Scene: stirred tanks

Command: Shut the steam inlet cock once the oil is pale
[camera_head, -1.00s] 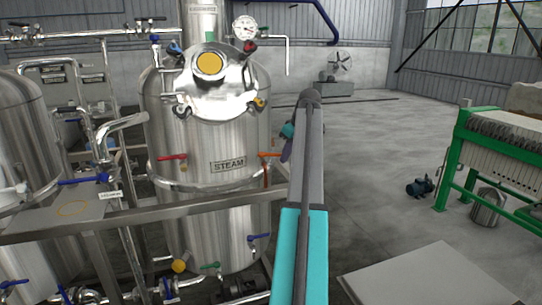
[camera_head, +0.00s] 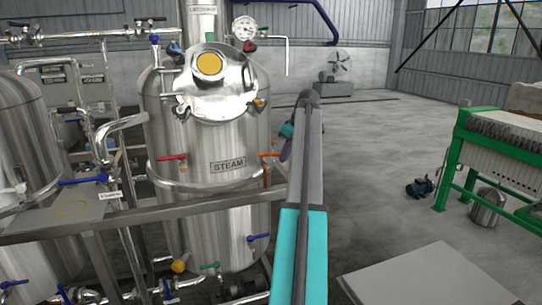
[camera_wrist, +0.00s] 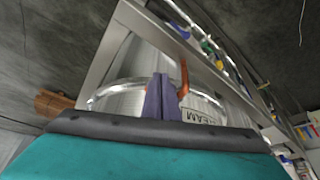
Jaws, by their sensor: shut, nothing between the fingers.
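The steel tank (camera_head: 205,220) carries a STEAM plate (camera_head: 228,165). A round sight glass (camera_head: 209,64) near its top shows golden yellow. Just right of the plate is an orange cock (camera_head: 267,156), its handle lying roughly level above an orange pipe. No label marks it as the steam inlet. The orange part also shows in the wrist view (camera_wrist: 185,76), just beyond the fingers. My gripper (camera_head: 285,150) is mostly hidden behind my arm, right of the cock. In the wrist view its purple fingers (camera_wrist: 162,80) are shut and empty; contact with the cock cannot be told.
A red-handled valve (camera_head: 172,158) sits left of the plate. A steel frame rail (camera_head: 130,220) crosses in front of the tank. A blue-handled valve (camera_head: 257,238) is low on the tank.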

